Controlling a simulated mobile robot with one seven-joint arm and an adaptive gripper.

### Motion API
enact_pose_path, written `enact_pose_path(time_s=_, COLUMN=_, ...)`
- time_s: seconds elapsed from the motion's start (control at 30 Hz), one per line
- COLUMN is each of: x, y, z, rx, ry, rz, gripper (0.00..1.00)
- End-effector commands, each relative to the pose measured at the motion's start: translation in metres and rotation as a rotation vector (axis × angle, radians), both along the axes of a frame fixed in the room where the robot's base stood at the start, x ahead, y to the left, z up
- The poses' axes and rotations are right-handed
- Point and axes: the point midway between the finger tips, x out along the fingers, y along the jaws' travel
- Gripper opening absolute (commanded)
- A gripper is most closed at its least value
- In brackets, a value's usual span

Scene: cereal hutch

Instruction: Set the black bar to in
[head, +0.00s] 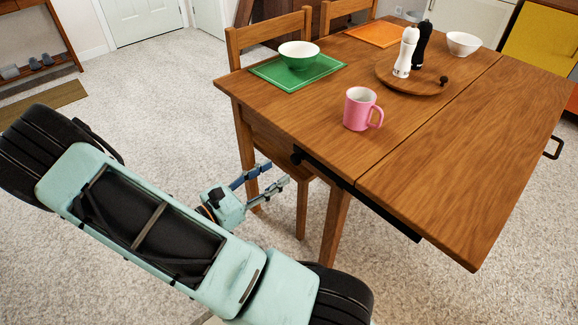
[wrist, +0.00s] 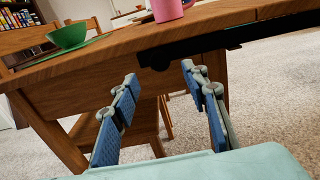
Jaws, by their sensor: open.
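The black bar (head: 365,197) runs just under the near edge of the wooden table, spanning the seam between the main top and the right-hand leaf. It has a rounded black end at its left. In the wrist view the bar (wrist: 215,41) crosses the upper right, with its rounded end just beyond and between my fingertips. My gripper (head: 278,173) is below and left of the bar's left end in the head view. In the wrist view my gripper (wrist: 159,75) is open and empty, with fingers either side of the rounded end's line, apparently not touching it.
The table top (head: 300,110) holds a pink mug (head: 358,108) near this edge, a green bowl (head: 298,55) on a green mat, and a round board (head: 420,84) with two mills. Chairs (head: 268,34) stand behind. A table leg (head: 335,228) stands below the bar. Carpet in front is clear.

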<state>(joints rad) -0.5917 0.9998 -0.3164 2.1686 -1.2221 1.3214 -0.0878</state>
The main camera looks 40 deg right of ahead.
Motion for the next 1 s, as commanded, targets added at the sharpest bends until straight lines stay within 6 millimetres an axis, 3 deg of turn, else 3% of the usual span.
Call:
enact_pose_path(time_s=0.1, x=0.001, y=-0.024, z=-0.002, rx=0.0, ry=0.0, rz=-0.004, gripper=0.42)
enact_pose_path(time_s=0.3, x=0.004, y=-0.05, z=-0.001, rx=0.001, ry=-0.002, rz=-0.002, gripper=0.42)
enact_pose_path(time_s=0.7, x=0.005, y=-0.06, z=0.0, rx=0.001, ry=-0.002, rz=0.0, gripper=0.42)
enact_pose_path(time_s=1.0, x=0.005, y=-0.06, z=0.0, rx=0.001, ry=-0.002, rz=0.0, gripper=0.11)
